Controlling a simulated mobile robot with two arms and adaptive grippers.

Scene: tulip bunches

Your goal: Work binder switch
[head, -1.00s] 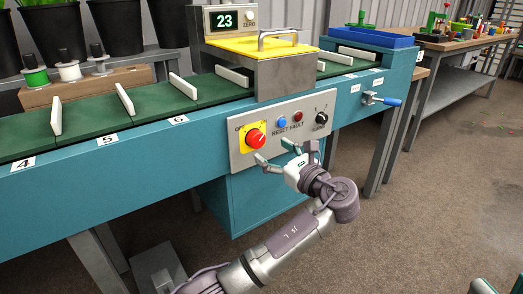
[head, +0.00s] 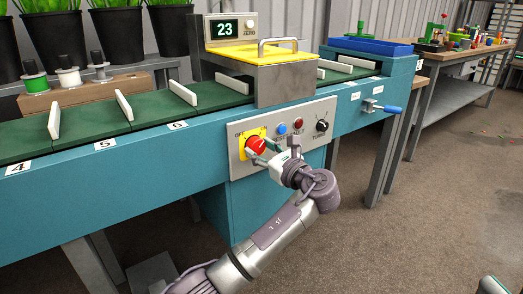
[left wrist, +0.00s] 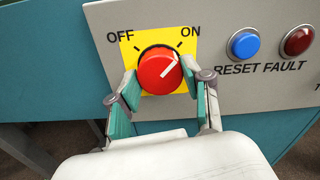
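The binder switch is a red round knob (head: 256,146) on a yellow plate, on the grey control panel of the teal machine. In the left wrist view the red knob (left wrist: 158,72) has a white mark pointing up and right, toward ON. My left gripper (head: 265,149) is at the knob. In the left wrist view its green-padded fingers (left wrist: 160,84) stand open, one on each side of the knob. They are very close to it; I cannot tell whether they touch. A small part of what looks like my right gripper (head: 492,286) shows at the bottom right edge.
A blue button (head: 282,128), a red fault light (head: 298,124) and a black knob (head: 322,126) are right of the switch. A blue-handled lever (head: 388,108) sticks out farther right. Above runs a green belt (head: 80,127) with white dividers. The floor at right is clear.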

